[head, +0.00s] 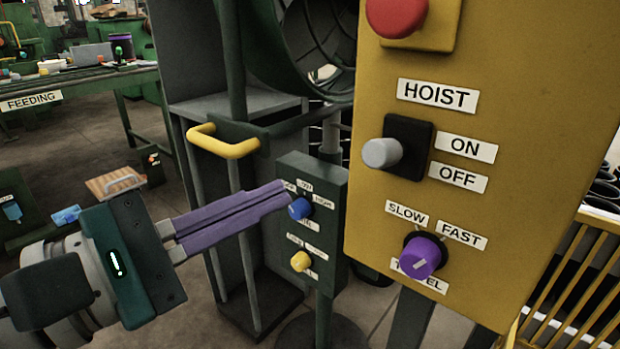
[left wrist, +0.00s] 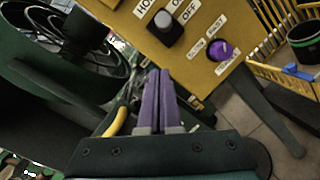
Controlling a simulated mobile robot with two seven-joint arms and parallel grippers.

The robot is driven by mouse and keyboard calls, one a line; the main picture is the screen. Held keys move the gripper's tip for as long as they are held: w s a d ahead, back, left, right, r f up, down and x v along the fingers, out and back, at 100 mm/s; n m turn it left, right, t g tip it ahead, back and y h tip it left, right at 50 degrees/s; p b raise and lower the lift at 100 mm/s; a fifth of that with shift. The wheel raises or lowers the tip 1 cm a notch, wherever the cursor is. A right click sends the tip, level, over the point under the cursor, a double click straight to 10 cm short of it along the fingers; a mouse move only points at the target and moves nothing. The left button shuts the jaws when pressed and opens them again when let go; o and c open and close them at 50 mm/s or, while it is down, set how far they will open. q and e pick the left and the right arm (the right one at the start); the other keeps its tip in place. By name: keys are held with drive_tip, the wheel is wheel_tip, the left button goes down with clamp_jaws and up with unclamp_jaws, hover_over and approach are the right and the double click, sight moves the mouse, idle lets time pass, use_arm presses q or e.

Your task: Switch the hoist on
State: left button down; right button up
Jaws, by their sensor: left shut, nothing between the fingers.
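The yellow hoist control box (head: 560,130) fills the right side of the head view. Its hoist switch, a grey knob on a black base (head: 382,152), sits under the HOIST label, left of the ON and OFF labels. In the left wrist view the hoist switch (left wrist: 167,28) shows at the top, beyond my fingertips. My left gripper (head: 285,194), with purple fingers, is shut and empty. In the head view its fingertips are left of and below the switch, apart from it. My right gripper does not show.
A purple travel knob (head: 422,257) is below the switch, and a red button (head: 396,14) above. A smaller dark panel with a blue knob (head: 299,208) and a yellow knob (head: 301,261) stands behind my fingertips. A yellow handle (head: 224,147) and large fan stand at the left.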

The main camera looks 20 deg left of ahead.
use_arm(q)
drive_tip(key=shift+r+v, duration=0.15)
drive_tip(key=shift+v, duration=0.9)
drive_tip(key=shift+r+v, duration=0.15)
drive_tip(key=shift+v, duration=0.9)
